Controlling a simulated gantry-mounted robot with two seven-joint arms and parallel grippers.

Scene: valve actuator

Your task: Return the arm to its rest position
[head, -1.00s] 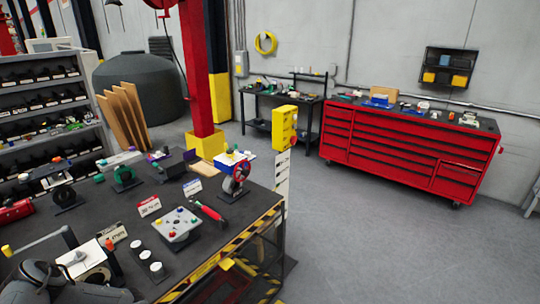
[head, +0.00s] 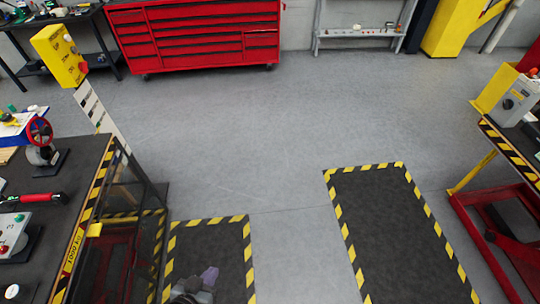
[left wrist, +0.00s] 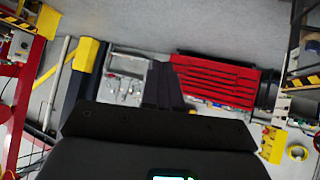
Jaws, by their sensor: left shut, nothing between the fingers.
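My left gripper (head: 209,275) shows small at the bottom edge of the head view, over the striped floor mat and to the right of the dark workbench. In the left wrist view its dark fingers (left wrist: 161,84) are together with nothing between them. They are clear of any object. Most of my left arm is out of the head view. My right gripper is not in view. A valve with a red handwheel (head: 40,132) stands on the workbench (head: 75,160) at the left.
Black floor mats with yellow-striped edges, one at the left (head: 213,240) and one at the right (head: 385,215), lie on open grey floor (head: 270,130). A red tool cabinet (head: 195,38) stands at the back. A red-framed table (head: 500,215) is at the right.

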